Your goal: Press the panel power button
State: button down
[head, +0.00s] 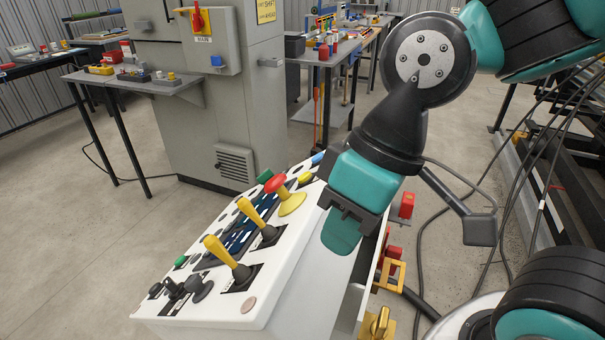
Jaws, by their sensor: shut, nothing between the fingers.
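A white control panel (290,265) stands in the lower middle, its sloped top carrying buttons and levers. A green button (181,261) sits near its left edge and another green button (265,176) near its far edge. I cannot tell which control is the power button. A red mushroom button (275,184) on a yellow base and two yellow levers (227,256) (254,219) stand between them. My gripper (341,240) points down at the panel's right edge, shut and empty. It hides part of that edge; I cannot tell whether it touches.
A grey cabinet (205,115) with a red-handled switch (198,20) stands behind the panel. Workbenches with tools (345,50) line the back. Red and yellow fittings (390,275) and loose black cables are at right.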

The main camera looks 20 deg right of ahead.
aim_at(304, 178)
jog(key=z, duration=2.7)
jog(key=k, duration=1.35)
jog(key=u, duration=1.75)
jog(key=i, duration=0.55)
jog(key=u, duration=0.05)
